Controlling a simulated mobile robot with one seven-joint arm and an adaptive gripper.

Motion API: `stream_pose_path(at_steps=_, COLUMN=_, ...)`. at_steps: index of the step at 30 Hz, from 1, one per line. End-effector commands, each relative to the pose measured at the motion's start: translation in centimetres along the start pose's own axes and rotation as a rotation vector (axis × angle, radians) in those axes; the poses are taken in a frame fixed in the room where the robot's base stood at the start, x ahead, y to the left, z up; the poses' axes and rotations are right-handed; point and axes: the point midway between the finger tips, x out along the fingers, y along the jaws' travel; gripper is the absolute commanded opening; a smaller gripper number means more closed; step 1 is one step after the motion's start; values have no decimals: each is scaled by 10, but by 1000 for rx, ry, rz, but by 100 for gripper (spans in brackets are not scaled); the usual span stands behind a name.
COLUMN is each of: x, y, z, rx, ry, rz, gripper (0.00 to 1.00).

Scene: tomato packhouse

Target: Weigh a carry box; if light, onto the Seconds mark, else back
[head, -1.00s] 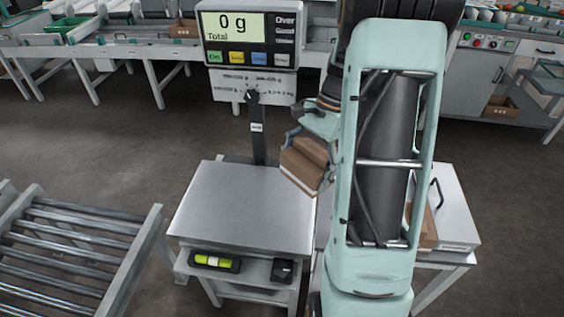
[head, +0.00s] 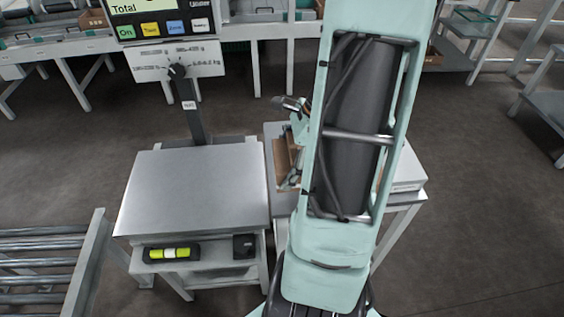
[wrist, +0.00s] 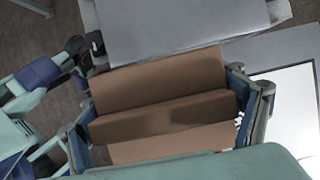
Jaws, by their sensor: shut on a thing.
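My gripper (wrist: 170,118) is shut on a brown carry box (wrist: 160,80), with one finger at each side of it in the wrist view. In the head view the carry box (head: 281,160) shows just right of the scale, partly hidden by my arm. The scale's bare metal platform (head: 195,190) is empty. Its display (head: 150,8) is cut off at the top, so the weight figure is out of view. I cannot tell whether the box touches the surface below. No Seconds mark is clearly visible.
A side table (head: 277,198) stands right of the scale, with a white flat-topped object (head: 408,172) on it, partly behind my arm. A roller conveyor (head: 40,262) is at lower left. A green-yellow item (head: 170,253) lies on the shelf under the platform. Open floor is at right.

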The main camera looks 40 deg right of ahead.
Motion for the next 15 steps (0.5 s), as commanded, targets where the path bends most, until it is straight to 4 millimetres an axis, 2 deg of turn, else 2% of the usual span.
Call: stream_pose_path(at_steps=15, x=50, y=0, z=-21, rx=-2, ry=0, rz=1, gripper=53)
